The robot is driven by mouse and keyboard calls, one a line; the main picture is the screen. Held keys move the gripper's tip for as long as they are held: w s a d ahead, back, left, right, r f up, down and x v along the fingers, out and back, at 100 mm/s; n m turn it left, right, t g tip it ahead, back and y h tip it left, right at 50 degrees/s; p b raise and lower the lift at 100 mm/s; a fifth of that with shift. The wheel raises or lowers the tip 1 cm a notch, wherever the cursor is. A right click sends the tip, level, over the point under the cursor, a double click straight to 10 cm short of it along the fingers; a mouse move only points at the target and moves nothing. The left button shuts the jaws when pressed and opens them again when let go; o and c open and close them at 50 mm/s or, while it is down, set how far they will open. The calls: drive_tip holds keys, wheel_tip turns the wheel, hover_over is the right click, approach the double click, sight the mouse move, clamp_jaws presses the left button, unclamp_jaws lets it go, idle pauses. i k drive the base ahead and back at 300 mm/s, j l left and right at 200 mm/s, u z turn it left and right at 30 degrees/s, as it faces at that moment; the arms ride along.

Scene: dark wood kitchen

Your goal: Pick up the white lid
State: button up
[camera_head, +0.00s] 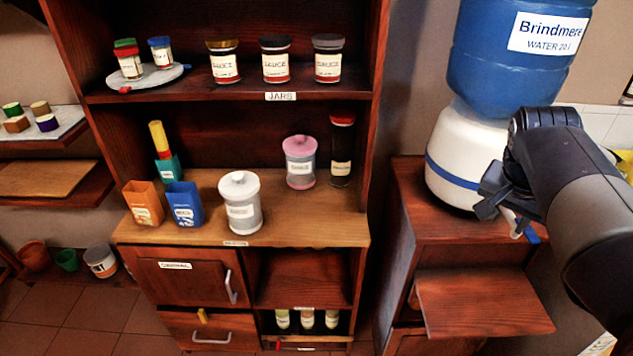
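My gripper (507,217) is at the right, in front of the water dispenser and far to the right of the lid. Its fingers appear apart, and I see nothing held between them. The arm partly hides the dispenser.
A pink-lidded canister (300,162) and a tall dark jar (342,150) stand behind and right. Orange (143,204) and blue (185,204) boxes stand left of the white-lidded canister. The jar shelf (200,91) overhangs the counter. A dark red cabinet (450,230) bears the water dispenser (455,150).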

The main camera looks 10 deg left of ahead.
sight(239, 185)
drive_tip(key=i+j+u, duration=0.1)
drive_tip(key=u, duration=1.7)
drive_tip(key=i+l+u, duration=0.15)
drive_tip(key=i+l, duration=0.55)
drive_tip(key=l, duration=0.1)
